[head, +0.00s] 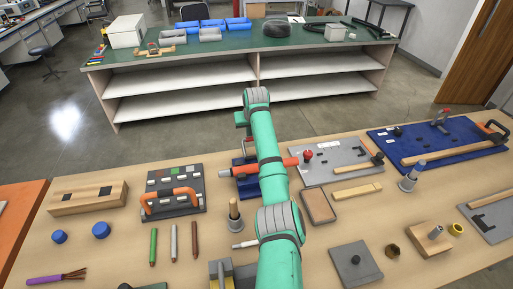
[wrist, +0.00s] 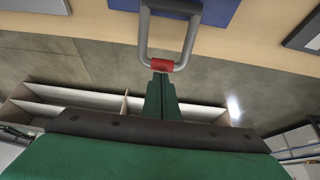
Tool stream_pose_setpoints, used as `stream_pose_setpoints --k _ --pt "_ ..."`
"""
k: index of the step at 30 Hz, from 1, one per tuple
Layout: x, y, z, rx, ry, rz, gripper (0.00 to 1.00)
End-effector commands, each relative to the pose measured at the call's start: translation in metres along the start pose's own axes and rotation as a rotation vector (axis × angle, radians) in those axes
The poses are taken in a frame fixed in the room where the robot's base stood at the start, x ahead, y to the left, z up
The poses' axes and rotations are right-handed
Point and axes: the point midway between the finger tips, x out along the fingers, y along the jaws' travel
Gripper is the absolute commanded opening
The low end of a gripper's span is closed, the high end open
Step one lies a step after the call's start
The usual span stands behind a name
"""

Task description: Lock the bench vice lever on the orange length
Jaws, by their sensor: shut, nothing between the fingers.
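The orange length (head: 244,169) lies crosswise over a dark blue vice base (head: 236,185) in the middle of the table in the head view. My arm hides its middle and most of the vice. In the wrist view, a grey U-shaped lever handle (wrist: 144,35) with a red grip (wrist: 162,66) stands over a blue plate (wrist: 215,8). My gripper (wrist: 161,76) is shut and empty, with its green fingertips right at the red grip. I cannot tell whether they touch it. The orange length does not show in the wrist view.
A grey board with a red-knobbed clamp (head: 330,162) lies right of the vice. A dark panel with an orange handle (head: 175,187) lies left. A grey post (head: 235,215) stands close to my arm. A shelved bench (head: 190,85) stands beyond open floor.

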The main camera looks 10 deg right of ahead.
Motion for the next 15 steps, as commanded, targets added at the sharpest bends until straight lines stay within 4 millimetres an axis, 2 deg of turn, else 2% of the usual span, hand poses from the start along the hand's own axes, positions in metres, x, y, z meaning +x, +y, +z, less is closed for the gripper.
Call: stream_pose_setpoints --k 1,4,8,15 --pt "0.005 0.000 0.006 0.001 -0.013 -0.001 0.00" --pt "0.004 0.000 0.006 0.001 -0.014 -0.001 0.00" --pt "-0.004 -0.001 0.002 0.001 -0.013 -0.001 0.00" --pt "-0.047 -0.001 -0.018 -0.001 0.000 0.000 0.00"
